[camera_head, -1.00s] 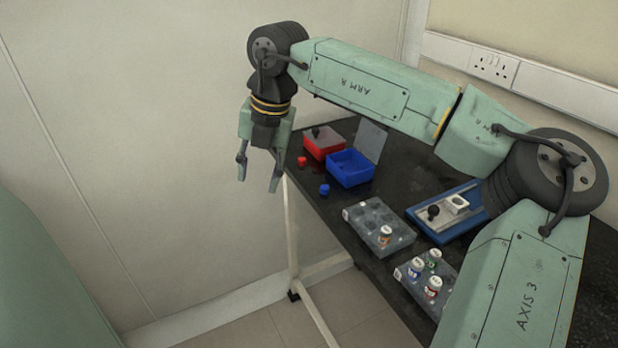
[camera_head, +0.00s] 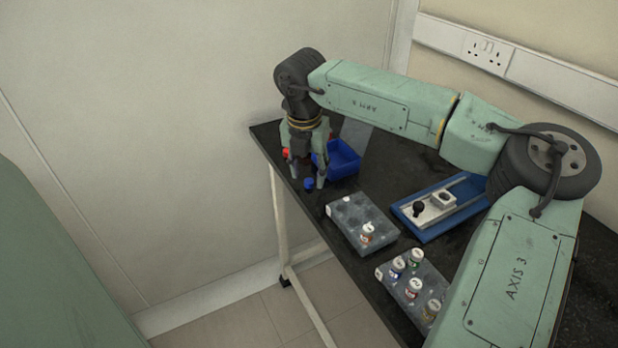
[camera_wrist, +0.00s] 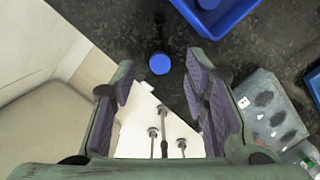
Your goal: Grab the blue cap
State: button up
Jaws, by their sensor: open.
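The small round blue cap (camera_head: 309,184) rests on the dark table near its left edge. In the wrist view the cap (camera_wrist: 160,64) lies on the bare tabletop, centred between the fingers and slightly beyond their tips. My gripper (camera_head: 307,179) points down around the cap's place in the head view. Its fingers (camera_wrist: 160,82) are wide apart with nothing between them. I cannot tell the exact height of the fingertips above the table.
A blue box (camera_head: 344,172) stands right behind the cap, its corner (camera_wrist: 215,30) near my right finger. A red cap (camera_head: 285,152) is partly visible behind my gripper. Grey vial racks (camera_head: 346,222) (camera_head: 397,293) and a blue-based fixture (camera_head: 452,222) stand farther right. The table edge is close on the left.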

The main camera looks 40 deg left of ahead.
jog(key=shift+w+f, duration=0.1)
jog(key=shift+f, duration=0.9)
jog(key=c, duration=0.8)
jog(key=shift+o, duration=0.2)
